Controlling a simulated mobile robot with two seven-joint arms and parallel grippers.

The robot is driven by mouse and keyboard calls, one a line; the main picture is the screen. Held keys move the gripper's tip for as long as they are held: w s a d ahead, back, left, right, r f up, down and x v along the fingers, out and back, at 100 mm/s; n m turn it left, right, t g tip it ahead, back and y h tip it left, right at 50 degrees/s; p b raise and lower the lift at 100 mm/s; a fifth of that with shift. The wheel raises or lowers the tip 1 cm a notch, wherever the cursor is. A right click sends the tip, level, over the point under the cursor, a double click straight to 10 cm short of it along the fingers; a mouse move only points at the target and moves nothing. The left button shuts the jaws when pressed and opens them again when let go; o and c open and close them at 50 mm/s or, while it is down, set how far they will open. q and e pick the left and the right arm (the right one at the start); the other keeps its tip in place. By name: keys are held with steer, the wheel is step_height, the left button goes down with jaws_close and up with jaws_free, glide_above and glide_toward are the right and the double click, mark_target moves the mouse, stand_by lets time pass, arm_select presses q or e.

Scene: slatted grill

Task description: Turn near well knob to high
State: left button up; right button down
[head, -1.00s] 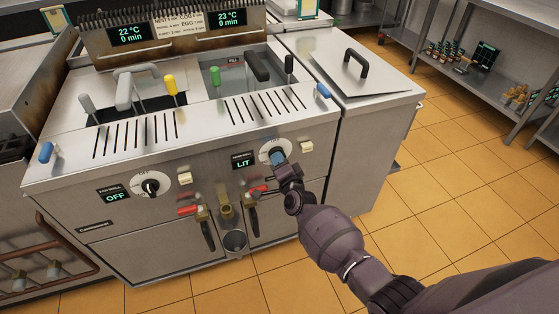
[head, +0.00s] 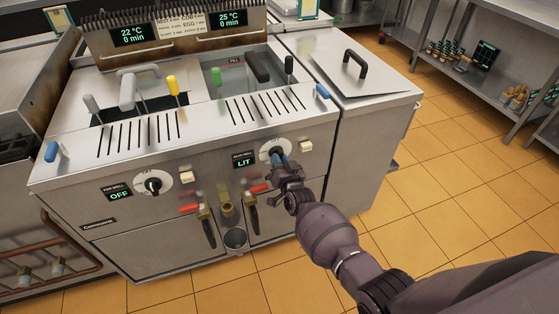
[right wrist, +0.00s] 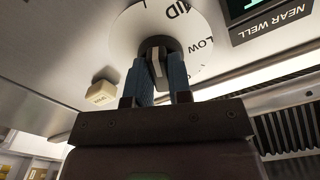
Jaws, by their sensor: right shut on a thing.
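The near well knob (right wrist: 157,52) is a dark knob with a pale stripe on a white round dial (right wrist: 205,60). MID and LOW are readable on the dial. In the head view the dial (head: 270,146) is on the right half of the fryer front, beside a display (head: 245,162) reading LIT. My right gripper (right wrist: 160,75) is shut on the knob, with a blue finger on each side of it. In the head view the right gripper (head: 279,160) covers most of the knob. I cannot tell the exact setting the knob points to. My left gripper is not in view.
The far well knob (head: 153,186) is at the left, beside a display (head: 119,195) reading OFF. A cream button (head: 306,146) is right of the dial. Tiled floor (head: 440,200) is open on the right.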

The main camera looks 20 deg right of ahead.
steer(key=shift+n, duration=0.3)
stand_by(0.4)
steer(key=c, duration=1)
jaws_free()
steer(key=shift+c, duration=0.2)
steer(key=shift+s, duration=0.1)
steer(key=s+p, duration=0.2)
steer(key=s, duration=0.8)
steer(key=shift+s+d, duration=0.15)
steer(key=shift+s, duration=0.2)
